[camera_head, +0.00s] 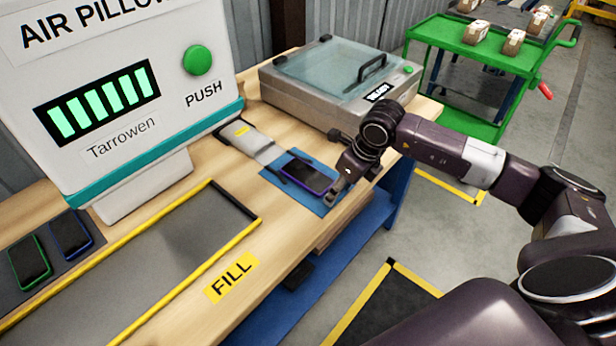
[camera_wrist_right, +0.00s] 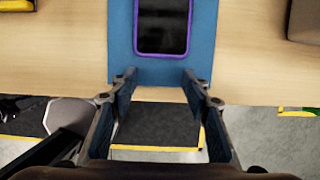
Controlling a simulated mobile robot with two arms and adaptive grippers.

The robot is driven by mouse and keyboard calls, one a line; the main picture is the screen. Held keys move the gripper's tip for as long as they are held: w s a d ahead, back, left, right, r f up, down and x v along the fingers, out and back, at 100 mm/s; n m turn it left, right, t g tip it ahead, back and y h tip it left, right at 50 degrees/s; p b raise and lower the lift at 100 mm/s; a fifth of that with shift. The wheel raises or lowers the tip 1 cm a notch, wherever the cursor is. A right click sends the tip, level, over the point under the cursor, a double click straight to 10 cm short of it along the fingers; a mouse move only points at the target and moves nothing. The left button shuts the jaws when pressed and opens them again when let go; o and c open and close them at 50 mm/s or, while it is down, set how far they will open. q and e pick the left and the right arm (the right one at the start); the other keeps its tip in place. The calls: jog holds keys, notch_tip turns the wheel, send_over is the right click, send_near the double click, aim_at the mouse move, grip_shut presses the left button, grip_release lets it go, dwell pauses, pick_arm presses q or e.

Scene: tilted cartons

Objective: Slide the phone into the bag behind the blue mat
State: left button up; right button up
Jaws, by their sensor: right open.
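The phone (camera_head: 306,176) has a dark screen and a purple edge. It lies flat on the blue mat (camera_head: 329,207), and in the right wrist view the phone (camera_wrist_right: 162,26) lies on the mat (camera_wrist_right: 120,45) just beyond my fingertips. The pale grey bag (camera_head: 247,138) with a small yellow mark lies flat behind the mat; its opening is too small to make out. My right gripper (camera_head: 338,186) is at the mat's near edge. In its wrist view the gripper (camera_wrist_right: 157,78) is open and empty, its fingers spread wider than the phone. My left gripper is out of view.
The white air-pillow machine (camera_head: 120,90) stands left of the bag. A grey lidded machine (camera_head: 335,85) stands at the back right. A yellow-edged grey tray (camera_head: 165,262) and two phones (camera_head: 70,234) are at the left. A green cart (camera_head: 480,50) stands beyond the bench.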

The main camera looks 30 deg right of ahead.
aim_at(294, 167)
jog(key=shift+w+a+b, duration=0.25)
jog(key=shift+w+a, duration=0.1)
jog(key=shift+w, duration=0.45)
jog(key=shift+w+a+b, duration=0.2)
jog(key=shift+w+a, duration=0.1)
jog(key=shift+w, duration=0.45)
jog(key=shift+w+a+b, duration=0.25)
jog(key=shift+w+a, duration=0.1)
jog(key=shift+w, duration=0.45)
jog(key=shift+w, duration=0.1)
jog(key=shift+w+a+b, duration=0.25)
jog(key=shift+w+a, duration=0.05)
jog(key=shift+w, duration=0.45)
jog(key=shift+w+a+b, duration=0.25)
jog(key=shift+w+a, duration=0.1)
jog(key=shift+w, duration=0.35)
jog(key=shift+w+a+b, duration=0.25)
jog(key=shift+w+a, duration=0.05)
jog(key=shift+w, duration=0.45)
jog(key=shift+w+a+b, duration=0.3)
jog(key=shift+w, duration=0.4)
jog(key=shift+w+a+b, duration=0.3)
jog(key=shift+w, duration=0.4)
jog(key=shift+w+a+b, duration=0.3)
jog(key=shift+w+b, duration=0.05)
jog(key=shift+w, duration=0.5)
